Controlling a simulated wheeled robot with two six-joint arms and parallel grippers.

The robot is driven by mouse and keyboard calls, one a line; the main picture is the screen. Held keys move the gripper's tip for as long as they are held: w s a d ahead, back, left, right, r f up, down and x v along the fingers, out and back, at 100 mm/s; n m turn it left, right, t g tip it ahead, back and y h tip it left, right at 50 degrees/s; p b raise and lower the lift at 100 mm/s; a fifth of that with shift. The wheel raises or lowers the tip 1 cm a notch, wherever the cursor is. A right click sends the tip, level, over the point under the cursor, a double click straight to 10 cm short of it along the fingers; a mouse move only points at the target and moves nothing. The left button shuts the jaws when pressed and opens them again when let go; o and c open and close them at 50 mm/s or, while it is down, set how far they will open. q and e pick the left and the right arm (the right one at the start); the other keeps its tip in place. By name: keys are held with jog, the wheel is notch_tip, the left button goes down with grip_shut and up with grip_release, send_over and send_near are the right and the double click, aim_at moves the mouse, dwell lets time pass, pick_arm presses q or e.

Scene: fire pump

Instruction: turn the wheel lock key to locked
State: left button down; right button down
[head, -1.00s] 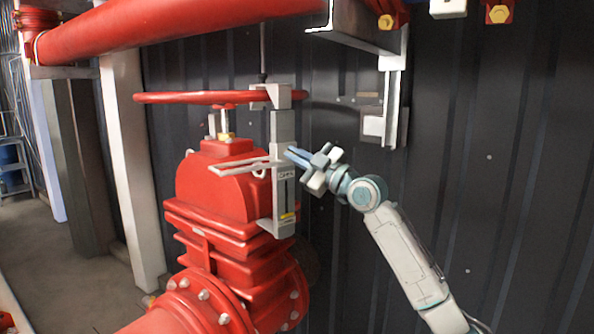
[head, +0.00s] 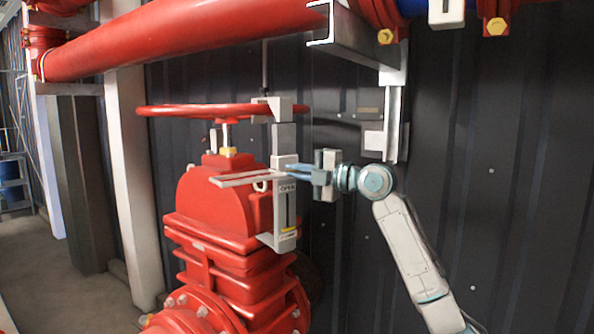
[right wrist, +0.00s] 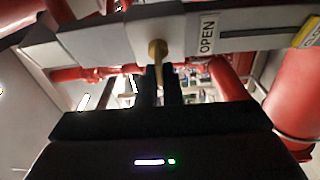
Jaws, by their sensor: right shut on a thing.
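The grey wheel lock (head: 285,205) is an upright housing fixed beside the red valve, with a clamp at the rim of the red handwheel (head: 180,110). In the right wrist view the lock's grey face (right wrist: 95,42) shows an "OPEN" label (right wrist: 207,36). A brass-coloured key (right wrist: 158,50) sticks out of this face next to the label. My right gripper (right wrist: 159,88) is shut on the key, its dark fingers close below the key's head. In the head view my right gripper (head: 296,171) reaches the lock from the right; the key is hidden there. My left gripper is not in view.
The red valve body (head: 225,205) stands left of the lock. A large red pipe (head: 190,42) runs overhead, and a grey bracket (head: 395,120) hangs above my right arm. The dark corrugated wall (head: 500,200) is behind. Free space lies right of my arm.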

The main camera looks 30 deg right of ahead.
jog(key=shift+n, duration=0.3)
dwell(0.4)
jog(key=c, duration=1.6)
grip_release()
jog(key=shift+w+d, duration=0.1)
jog(key=b+v, duration=0.6)
jog(key=v, duration=0.5)
jog(key=shift+w, duration=0.1)
